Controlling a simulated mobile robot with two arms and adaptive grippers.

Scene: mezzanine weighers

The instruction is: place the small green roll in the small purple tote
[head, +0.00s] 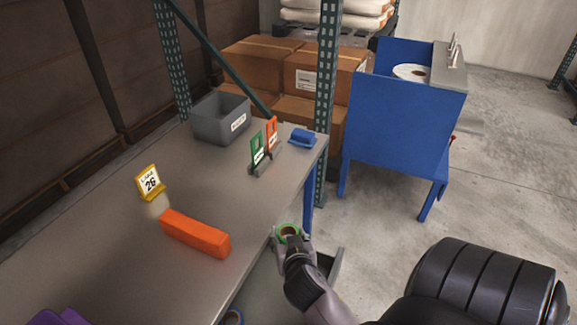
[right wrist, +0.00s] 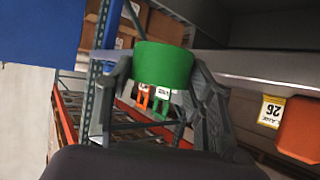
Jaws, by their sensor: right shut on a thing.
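The small green roll (head: 289,229) is held in my right gripper (head: 290,238), just off the right edge of the table in the head view. In the right wrist view the green roll (right wrist: 162,65) sits upright between the two fingers of my right gripper (right wrist: 160,85), which are shut on it. A purple thing (head: 60,317), likely the purple tote, shows only in part at the bottom left corner of the head view; its inside is hidden. My left gripper is not in view.
On the grey table (head: 105,245) are an orange block (head: 195,234), a yellow number sign (head: 151,182), a grey bin (head: 220,118), green and orange cards in a holder (head: 259,168) and a blue object (head: 303,138). A rack post (head: 326,90) and blue cart (head: 403,130) stand behind.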

